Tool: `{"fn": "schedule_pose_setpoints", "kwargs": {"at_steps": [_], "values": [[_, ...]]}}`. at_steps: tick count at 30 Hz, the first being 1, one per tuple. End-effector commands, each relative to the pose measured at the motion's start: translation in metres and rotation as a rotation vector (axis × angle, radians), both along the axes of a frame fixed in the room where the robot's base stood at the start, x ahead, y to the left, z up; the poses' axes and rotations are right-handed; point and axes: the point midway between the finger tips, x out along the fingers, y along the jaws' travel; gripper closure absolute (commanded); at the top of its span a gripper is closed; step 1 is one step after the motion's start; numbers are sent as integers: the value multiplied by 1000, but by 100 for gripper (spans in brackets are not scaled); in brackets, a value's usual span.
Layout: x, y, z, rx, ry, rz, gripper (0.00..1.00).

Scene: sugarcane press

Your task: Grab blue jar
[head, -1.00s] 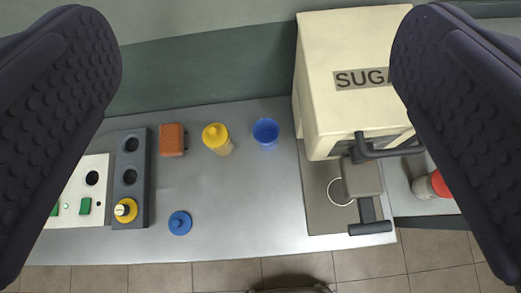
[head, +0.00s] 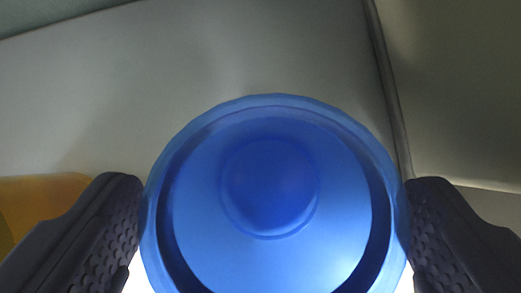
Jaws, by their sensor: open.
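The blue jar (head: 270,250) fills the middle of the head view, seen from above into its round open mouth. Its inside looks empty, with a darker blue disc at the bottom. My gripper (head: 272,225) is open, with one dark ridged finger on the left of the jar and the other on the right. Both fingertips are close to the jar's rim; I cannot tell whether they touch it. The jar's lower part is hidden below the frame edge.
A yellow-orange thing (head: 40,205) stands close by on the left, partly behind the left finger. A grey counter (head: 220,55) shows bare behind the jar. A panel or machine side (head: 450,90) stands close on the right.

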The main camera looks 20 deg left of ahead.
Motion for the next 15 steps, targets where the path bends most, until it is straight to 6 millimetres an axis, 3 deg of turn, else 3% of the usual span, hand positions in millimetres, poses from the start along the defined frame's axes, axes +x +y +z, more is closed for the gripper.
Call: {"fn": "schedule_pose_setpoints", "kwargs": {"at_steps": [3, 11, 15], "values": [[8, -2, -15, -1, 1, -1, 0], [11, -2, -17, 0, 0, 0, 0], [11, -2, -17, 0, 0, 0, 28]]}}
